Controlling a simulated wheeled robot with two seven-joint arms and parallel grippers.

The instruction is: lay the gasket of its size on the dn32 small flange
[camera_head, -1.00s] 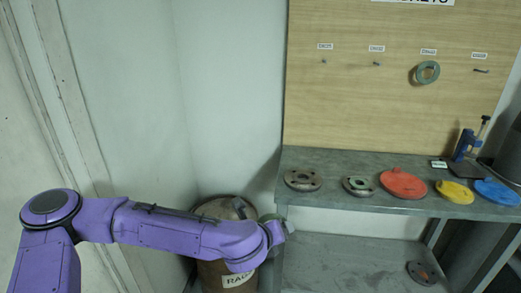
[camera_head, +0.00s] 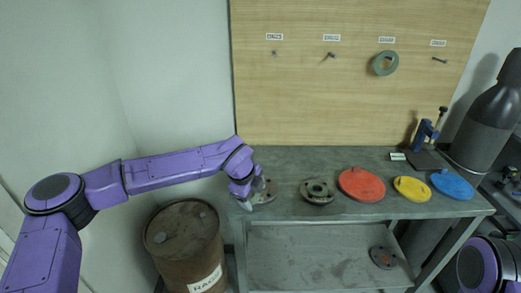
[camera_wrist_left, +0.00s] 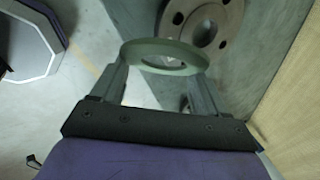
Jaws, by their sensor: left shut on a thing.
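My left gripper (camera_head: 256,194) is shut on a flat grey-green gasket ring (camera_wrist_left: 131,55), which it holds by opposite edges in the left wrist view. A rusty round flange (camera_wrist_left: 232,22) with bolt holes lies on the bench just beyond the ring in that view. The ring overlaps part of it, and I cannot tell whether they touch. In the head view this flange (camera_head: 268,190) is at the bench's left end, partly hidden by the gripper. A second flange (camera_head: 308,197), with a greenish centre, lies to its right. No readable size mark shows on either flange. My right gripper is out of view.
Red (camera_head: 361,187), yellow (camera_head: 412,190) and blue (camera_head: 453,186) discs lie along the grey bench (camera_head: 290,160). Another gasket (camera_head: 375,65) hangs on the wooden board (camera_head: 300,100); its other pegs look empty. A rusty barrel (camera_head: 175,240) stands left of the bench, and another flange (camera_head: 383,258) lies on the lower shelf.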

